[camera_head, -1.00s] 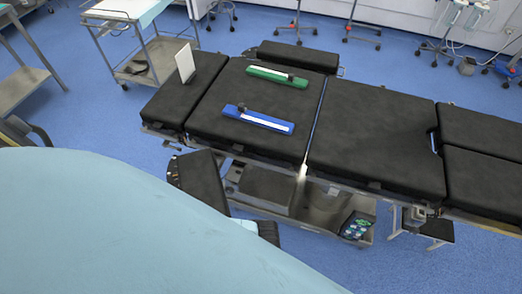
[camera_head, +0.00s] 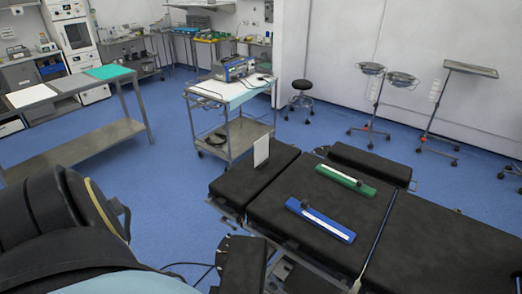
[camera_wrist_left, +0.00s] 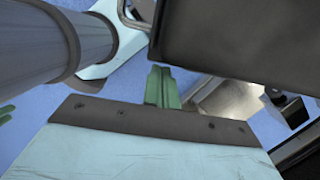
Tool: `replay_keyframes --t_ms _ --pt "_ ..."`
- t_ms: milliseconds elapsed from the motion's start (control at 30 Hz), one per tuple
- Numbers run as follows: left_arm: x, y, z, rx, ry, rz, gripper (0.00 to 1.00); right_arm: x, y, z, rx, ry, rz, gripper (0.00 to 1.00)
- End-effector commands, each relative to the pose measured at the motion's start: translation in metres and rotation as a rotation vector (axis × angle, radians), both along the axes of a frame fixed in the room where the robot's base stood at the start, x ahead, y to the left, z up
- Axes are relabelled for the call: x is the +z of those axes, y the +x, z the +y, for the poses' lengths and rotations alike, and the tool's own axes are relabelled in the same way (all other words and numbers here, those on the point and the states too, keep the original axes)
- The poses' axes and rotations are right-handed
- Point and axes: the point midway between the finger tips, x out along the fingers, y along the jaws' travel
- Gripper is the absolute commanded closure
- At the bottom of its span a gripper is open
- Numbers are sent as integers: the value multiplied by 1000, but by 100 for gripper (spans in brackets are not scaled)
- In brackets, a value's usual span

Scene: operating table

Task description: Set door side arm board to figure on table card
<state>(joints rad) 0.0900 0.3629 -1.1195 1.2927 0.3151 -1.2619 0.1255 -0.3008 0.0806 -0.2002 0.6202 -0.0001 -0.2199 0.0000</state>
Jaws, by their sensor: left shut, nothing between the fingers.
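The operating table (camera_head: 318,211) has black pads and runs from the middle to the lower right in the head view. A white card (camera_head: 261,151) stands upright on its end pad; no figure is readable. One black arm board (camera_head: 369,163) lies along the far side. Another (camera_head: 243,265) sticks out on the near side, cut by the bottom edge. I cannot tell which is the door side one. In the left wrist view my left gripper (camera_wrist_left: 162,88) has green fingers, shut and empty, near a dark padded slab (camera_wrist_left: 235,40). My right gripper is not in view.
A green bar (camera_head: 345,179) and a blue bar (camera_head: 320,220), each with a white strip, lie on the table. A steel cart (camera_head: 235,135) stands behind it. A grey bench (camera_head: 75,145) is at the left. Blue floor is open between them.

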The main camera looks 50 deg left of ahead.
Motion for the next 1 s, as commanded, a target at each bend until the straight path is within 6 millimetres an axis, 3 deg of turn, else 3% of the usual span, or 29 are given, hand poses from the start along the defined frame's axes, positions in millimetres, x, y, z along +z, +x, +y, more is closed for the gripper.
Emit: replay_keyframes --t_ms 167,333,500,700,1000 --pt "0 6 -9 3 -2 -2 100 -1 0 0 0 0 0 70" --pt "0 19 -32 13 -3 0 100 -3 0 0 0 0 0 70" --pt "44 25 -36 11 -4 -3 100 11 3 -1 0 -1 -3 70" --pt "80 31 -42 12 -1 -2 100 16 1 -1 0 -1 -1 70" --pt "98 33 -45 12 1 1 100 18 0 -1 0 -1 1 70"
